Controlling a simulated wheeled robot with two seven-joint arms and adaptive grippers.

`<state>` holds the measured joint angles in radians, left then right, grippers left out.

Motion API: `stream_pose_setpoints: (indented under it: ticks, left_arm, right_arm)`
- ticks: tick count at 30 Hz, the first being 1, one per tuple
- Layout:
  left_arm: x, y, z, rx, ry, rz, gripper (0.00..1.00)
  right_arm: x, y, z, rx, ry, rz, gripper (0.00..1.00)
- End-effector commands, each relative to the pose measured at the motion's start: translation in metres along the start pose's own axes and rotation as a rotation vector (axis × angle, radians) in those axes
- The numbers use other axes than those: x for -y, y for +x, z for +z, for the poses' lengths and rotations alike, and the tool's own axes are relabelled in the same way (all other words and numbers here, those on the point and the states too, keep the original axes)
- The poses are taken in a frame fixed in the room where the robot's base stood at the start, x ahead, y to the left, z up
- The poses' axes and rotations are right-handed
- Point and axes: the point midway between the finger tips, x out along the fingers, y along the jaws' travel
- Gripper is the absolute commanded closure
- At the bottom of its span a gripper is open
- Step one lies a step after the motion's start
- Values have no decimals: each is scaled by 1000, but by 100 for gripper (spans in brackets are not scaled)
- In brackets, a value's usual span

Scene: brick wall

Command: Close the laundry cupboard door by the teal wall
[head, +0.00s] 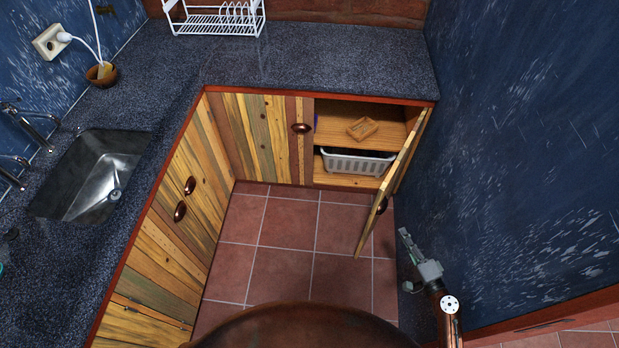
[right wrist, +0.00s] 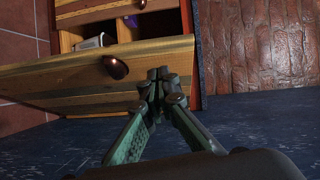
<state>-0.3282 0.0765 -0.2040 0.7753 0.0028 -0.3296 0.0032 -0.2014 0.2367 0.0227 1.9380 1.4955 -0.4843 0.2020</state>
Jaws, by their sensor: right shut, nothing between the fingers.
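The laundry cupboard door (head: 403,160) is of striped wood and stands wide open, jutting out from the right end of the counter beside the blue-teal wall (head: 520,150). Its dark round handle (head: 382,205) is near the free edge. The door (right wrist: 60,85) and handle (right wrist: 116,67) also show in the right wrist view. My right gripper (head: 404,233) is shut and empty, between the door and the wall. My left gripper is not in view.
Inside the cupboard are a wooden block (head: 362,128) on the shelf and a white basket (head: 358,162) below. Closed cabinets (head: 190,170) with a sink (head: 95,175) run along the left. The tiled floor (head: 285,250) before the cupboard is clear. The wall leaves little room beside my right arm.

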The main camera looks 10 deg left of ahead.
Motion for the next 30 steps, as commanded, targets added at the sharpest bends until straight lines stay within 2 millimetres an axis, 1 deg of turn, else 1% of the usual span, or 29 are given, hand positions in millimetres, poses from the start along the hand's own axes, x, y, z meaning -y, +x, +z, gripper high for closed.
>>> stream_pose_setpoints:
  ticks: [1,3,6,10,13,17,21,26,30]
  left_arm:
    - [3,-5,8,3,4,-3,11]
    - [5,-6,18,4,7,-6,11]
    - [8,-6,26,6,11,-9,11]
    - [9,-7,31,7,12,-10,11]
    - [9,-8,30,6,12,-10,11]
    - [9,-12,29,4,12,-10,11]
    - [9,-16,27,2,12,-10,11]
    - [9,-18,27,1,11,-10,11]
    - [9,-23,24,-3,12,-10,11]
  right_arm:
    - [14,2,-12,-27,31,-21,100]
    - [22,5,-24,-58,69,-44,100]
    - [28,6,-35,-86,107,-62,100]
    - [31,12,-41,-100,124,-72,100]
    - [32,23,-42,-99,126,-73,100]
    - [35,46,-44,-99,125,-75,100]
    - [36,76,-47,-98,124,-74,100]
    - [38,107,-50,-99,123,-73,100]
    - [41,123,-36,-98,125,-72,100]
